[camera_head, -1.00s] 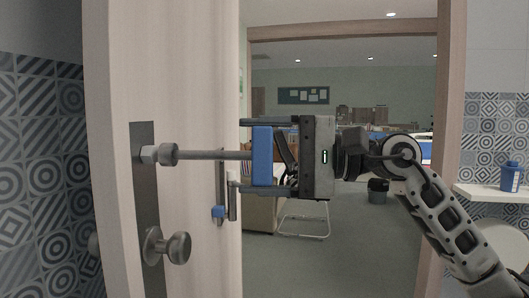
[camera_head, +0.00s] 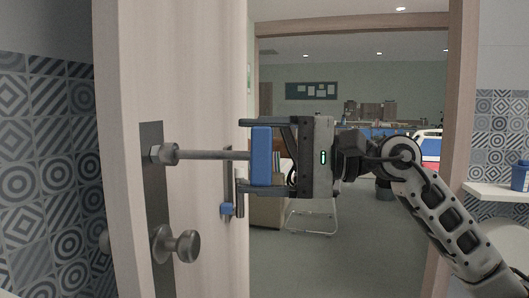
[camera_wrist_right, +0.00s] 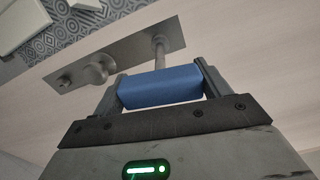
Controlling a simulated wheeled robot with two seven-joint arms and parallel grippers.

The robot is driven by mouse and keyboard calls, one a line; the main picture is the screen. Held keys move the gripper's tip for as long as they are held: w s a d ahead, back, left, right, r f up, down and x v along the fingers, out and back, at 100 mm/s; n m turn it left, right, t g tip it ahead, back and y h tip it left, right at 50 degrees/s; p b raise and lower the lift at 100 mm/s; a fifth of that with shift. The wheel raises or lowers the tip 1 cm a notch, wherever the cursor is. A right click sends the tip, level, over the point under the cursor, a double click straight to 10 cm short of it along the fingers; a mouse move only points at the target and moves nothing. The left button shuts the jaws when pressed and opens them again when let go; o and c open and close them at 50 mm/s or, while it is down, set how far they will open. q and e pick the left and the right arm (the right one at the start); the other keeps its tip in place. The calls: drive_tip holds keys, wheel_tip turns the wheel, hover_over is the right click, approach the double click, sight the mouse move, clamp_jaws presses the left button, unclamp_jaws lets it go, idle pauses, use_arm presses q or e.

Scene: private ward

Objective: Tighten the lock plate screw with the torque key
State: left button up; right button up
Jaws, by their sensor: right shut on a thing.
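The torque key has a blue handle (camera_head: 261,157) and a long grey shaft (camera_head: 212,155). My right gripper (camera_head: 247,155) is shut on the handle, which also shows in the right wrist view (camera_wrist_right: 160,87). The key is about level and points left at the door. Its round socket end (camera_head: 170,153) is at the hex screw head (camera_head: 156,154) near the top of the dark lock plate (camera_head: 152,205). The socket looks in line with the screw and touching it or very close; how far it is seated cannot be told. My left gripper is not in view.
A round door knob (camera_head: 181,247) sticks out below the screw on the pale door (camera_head: 205,60). A vertical bar with a blue part (camera_head: 227,210) shows beside the door's edge. A shelf (camera_head: 497,189) with a blue cup (camera_head: 520,176) is at right. The doorway behind opens on a room.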

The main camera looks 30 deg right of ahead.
idle(0.5)
drive_tip(key=shift+w+a+r, duration=0.1)
drive_tip(key=shift+a, duration=0.1)
drive_tip(key=shift+w+a+p, duration=0.25)
drive_tip(key=shift+p, duration=0.1)
